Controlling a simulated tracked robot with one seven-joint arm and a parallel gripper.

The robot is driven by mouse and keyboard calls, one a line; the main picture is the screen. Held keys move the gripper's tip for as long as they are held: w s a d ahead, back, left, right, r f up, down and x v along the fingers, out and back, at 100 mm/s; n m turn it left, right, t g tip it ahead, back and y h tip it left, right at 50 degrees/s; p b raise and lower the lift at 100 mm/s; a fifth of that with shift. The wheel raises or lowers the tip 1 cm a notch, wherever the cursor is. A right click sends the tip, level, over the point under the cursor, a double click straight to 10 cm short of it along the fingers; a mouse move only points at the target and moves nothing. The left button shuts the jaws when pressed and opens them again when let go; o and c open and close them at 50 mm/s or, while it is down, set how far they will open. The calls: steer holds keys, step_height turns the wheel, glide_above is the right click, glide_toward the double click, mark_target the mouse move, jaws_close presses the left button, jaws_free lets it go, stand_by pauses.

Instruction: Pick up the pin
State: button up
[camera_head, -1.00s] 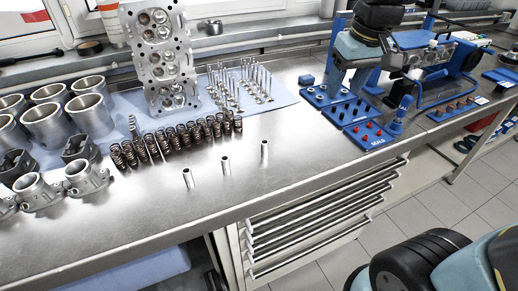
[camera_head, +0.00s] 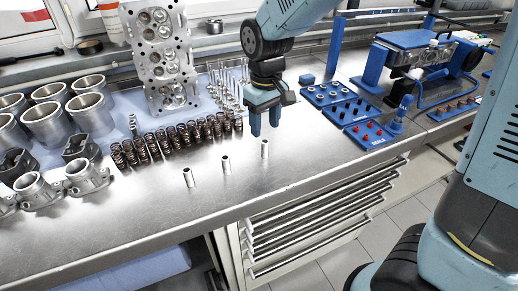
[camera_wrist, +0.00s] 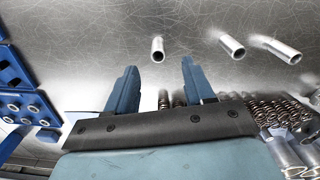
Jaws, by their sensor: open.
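Three short hollow metal pins stand upright on the bare steel bench near its front edge: a left pin (camera_head: 189,177), a middle pin (camera_head: 226,164) and a right pin (camera_head: 264,149). In the wrist view all three show beyond the fingertips: one pin (camera_wrist: 158,49) in line with the gap, a second (camera_wrist: 232,46) and a third (camera_wrist: 282,50) to the right. My gripper (camera_head: 265,128) points down above the bench, behind the right pin. In the wrist view its blue fingers (camera_wrist: 158,75) are apart with nothing between them.
A row of dark springs (camera_head: 178,138) stands left of my gripper, with valves (camera_head: 228,85) and a cylinder head (camera_head: 160,60) behind. Blue trays (camera_head: 343,105) with small parts are at right. The bench front around the pins is clear.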

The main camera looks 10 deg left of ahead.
mark_target(265, 142)
steer(key=shift+w+f, duration=0.15)
steer(key=shift+f, duration=4.2)
jaws_close()
